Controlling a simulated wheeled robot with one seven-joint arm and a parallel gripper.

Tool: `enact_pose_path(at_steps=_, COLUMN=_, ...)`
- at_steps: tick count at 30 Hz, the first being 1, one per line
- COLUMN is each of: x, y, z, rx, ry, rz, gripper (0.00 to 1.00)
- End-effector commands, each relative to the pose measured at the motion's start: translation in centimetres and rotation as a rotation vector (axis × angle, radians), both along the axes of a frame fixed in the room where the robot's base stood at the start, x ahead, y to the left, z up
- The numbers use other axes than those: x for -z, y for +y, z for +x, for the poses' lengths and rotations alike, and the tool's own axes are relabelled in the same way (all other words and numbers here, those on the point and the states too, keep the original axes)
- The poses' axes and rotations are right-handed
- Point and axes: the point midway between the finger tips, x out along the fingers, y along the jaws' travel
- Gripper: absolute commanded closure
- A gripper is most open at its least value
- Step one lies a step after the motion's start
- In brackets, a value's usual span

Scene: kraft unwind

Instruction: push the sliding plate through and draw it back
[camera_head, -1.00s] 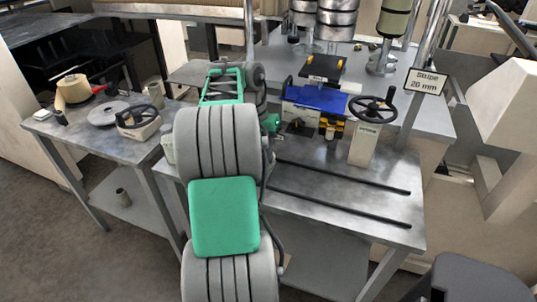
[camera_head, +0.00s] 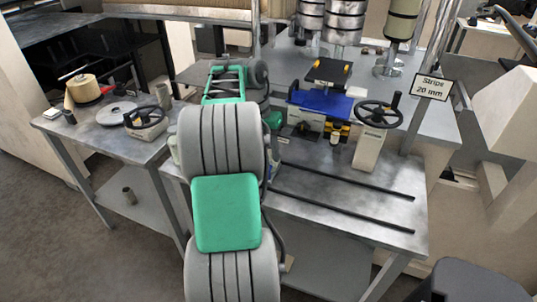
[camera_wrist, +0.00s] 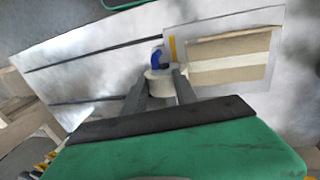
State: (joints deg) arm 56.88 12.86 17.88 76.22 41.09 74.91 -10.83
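In the wrist view my gripper (camera_wrist: 160,87) has its two dark fingers on either side of a short cream knob (camera_wrist: 159,81), which fills the gap between them. A small blue part (camera_wrist: 158,60) stands just behind the knob. A flat grey plate (camera_wrist: 170,25) lies beside it at the right, with a beige panel and a paler stripe (camera_wrist: 230,68) in it. I take this for the sliding plate, but cannot tell for sure. In the head view my own arm hides my fingers, the knob and the plate.
Two dark parallel rails (camera_head: 345,183) run along the metal bench (camera_head: 390,170). A blue block (camera_head: 322,102) and a black handwheel (camera_head: 379,114) stand behind them.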

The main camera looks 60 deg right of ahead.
Motion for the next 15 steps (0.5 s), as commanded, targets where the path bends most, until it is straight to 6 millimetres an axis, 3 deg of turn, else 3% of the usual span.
enact_pose_path(at_steps=1, x=-1.8, y=0.0, z=0.4, rx=-0.003, ry=-0.002, rz=-0.003, gripper=0.66)
enact_pose_path(at_steps=6, x=-5.2, y=0.0, z=1.0, rx=-0.002, ry=-0.001, rz=-0.001, gripper=0.66)
enact_pose_path(at_steps=15, x=-6.0, y=0.1, z=1.3, rx=-0.002, ry=-0.001, rz=0.000, gripper=0.66)
